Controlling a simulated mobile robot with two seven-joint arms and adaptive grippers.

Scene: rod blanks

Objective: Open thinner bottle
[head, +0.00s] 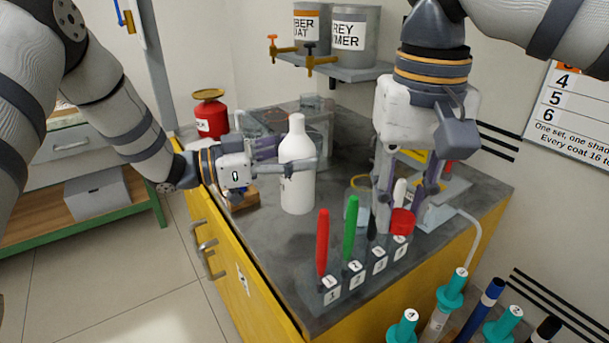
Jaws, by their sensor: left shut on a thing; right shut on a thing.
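The white bottle (297,190) stands upright on the grey bench top, its narrow white neck showing no cap on top. My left gripper (304,168) comes in from the left and is shut around the bottle's upper body. My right gripper (400,205) points down, to the right of the bottle and apart from it. It is shut on a small red cap (402,222), held between its fingertips near the numbered rod blocks. Any label on the bottle is mostly turned away or hidden by the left gripper.
A red rod (322,243) and a green rod (350,228) stand in numbered blocks at the bench's front. A red can (211,118) stands at the back left. Two tapped tins sit on a shelf (331,67) above. Teal-capped tubes (452,288) are at lower right.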

